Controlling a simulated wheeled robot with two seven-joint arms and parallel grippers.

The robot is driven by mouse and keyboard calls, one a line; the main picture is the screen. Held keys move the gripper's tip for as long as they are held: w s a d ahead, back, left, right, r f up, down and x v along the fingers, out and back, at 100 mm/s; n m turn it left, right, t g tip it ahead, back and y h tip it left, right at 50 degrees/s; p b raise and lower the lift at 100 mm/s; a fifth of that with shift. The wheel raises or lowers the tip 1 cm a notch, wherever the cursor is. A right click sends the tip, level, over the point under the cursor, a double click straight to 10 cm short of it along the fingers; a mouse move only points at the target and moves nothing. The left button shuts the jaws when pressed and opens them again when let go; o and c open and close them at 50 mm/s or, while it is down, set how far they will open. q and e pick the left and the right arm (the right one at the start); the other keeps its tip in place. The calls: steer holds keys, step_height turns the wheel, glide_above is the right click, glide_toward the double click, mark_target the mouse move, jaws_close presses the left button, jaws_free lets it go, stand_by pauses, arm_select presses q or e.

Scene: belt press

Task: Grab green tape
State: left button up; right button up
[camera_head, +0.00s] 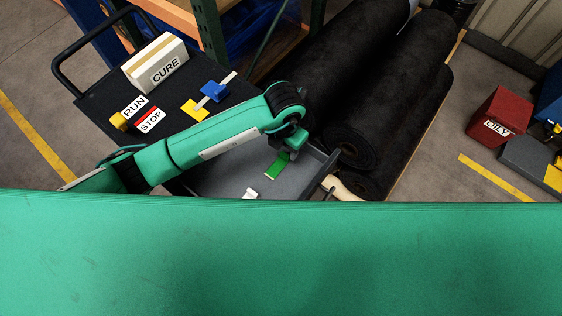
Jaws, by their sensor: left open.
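The green tape (277,167) is a small green strip with a pale end, lying on the floor of a grey tray (221,181) at the cart's right end. My left arm reaches in from the left, and my left gripper (292,154) points down just above and beside the tape's upper end. The gripper is open; its fingers are small and partly hidden by the wrist, and I cannot tell whether they touch the tape. My right gripper is not in view.
The black cart (90,88) carries a CURE box (155,64), RUN and STOP labels, and blue and yellow pieces. A white piece (250,194) lies in the tray. A red OILY bin (500,115) is farther right.

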arm_select(q)
step_height(320, 180, down, 5)
steer(key=shift+r+b, duration=0.15)
steer(key=shift+b, duration=1.05)
steer(key=shift+c, duration=0.4)
steer(key=c, duration=1)
steer(key=shift+r, duration=0.2)
step_height(320, 180, up, 9)
steer(key=b, duration=0.3)
step_height(320, 180, up, 11)
glide_above(284, 155)
steer(key=shift+f+b, duration=0.1)
steer(key=shift+b, duration=0.2)
